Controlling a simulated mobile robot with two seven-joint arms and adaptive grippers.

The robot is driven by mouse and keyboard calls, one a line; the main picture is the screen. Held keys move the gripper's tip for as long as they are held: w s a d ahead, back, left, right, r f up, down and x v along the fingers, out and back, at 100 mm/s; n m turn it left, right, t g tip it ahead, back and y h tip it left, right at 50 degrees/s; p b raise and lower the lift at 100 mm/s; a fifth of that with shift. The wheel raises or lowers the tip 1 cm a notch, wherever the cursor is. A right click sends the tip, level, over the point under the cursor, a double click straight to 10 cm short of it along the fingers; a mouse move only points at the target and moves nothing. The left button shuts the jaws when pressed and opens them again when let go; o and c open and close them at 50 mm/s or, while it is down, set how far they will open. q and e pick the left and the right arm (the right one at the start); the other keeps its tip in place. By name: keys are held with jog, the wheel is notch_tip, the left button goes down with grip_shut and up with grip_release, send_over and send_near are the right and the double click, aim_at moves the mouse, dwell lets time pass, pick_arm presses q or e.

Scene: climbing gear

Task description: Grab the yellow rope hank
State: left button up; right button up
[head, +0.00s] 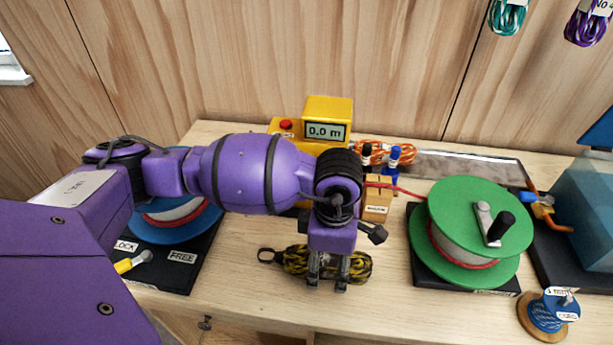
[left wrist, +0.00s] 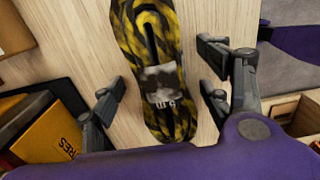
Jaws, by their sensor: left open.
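The yellow rope hank (head: 297,261) is yellow and black and lies on the wooden table near its front edge, with a dark loop at its left end. In the left wrist view the hank (left wrist: 148,40) runs lengthwise between the open fingers, with a pale label band around it. My left gripper (head: 328,280) is open above the hank in the head view, its fingers hiding part of it. In the left wrist view the left gripper (left wrist: 160,98) has fingers on either side of the hank, apart from it. My right gripper is not in view.
A green reel (head: 455,215) with a crank stands right of the hank, and a blue reel (head: 170,228) on a black base stands left. A yellow meter (head: 327,115) and an orange rope hank (head: 385,152) are behind. A small blue spool (head: 548,314) sits front right.

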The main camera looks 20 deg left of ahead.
pick_arm(q)
jog(key=shift+r, duration=0.1)
jog(key=shift+c, duration=0.6)
jog(key=shift+w, duration=0.1)
jog(key=c, duration=1.4)
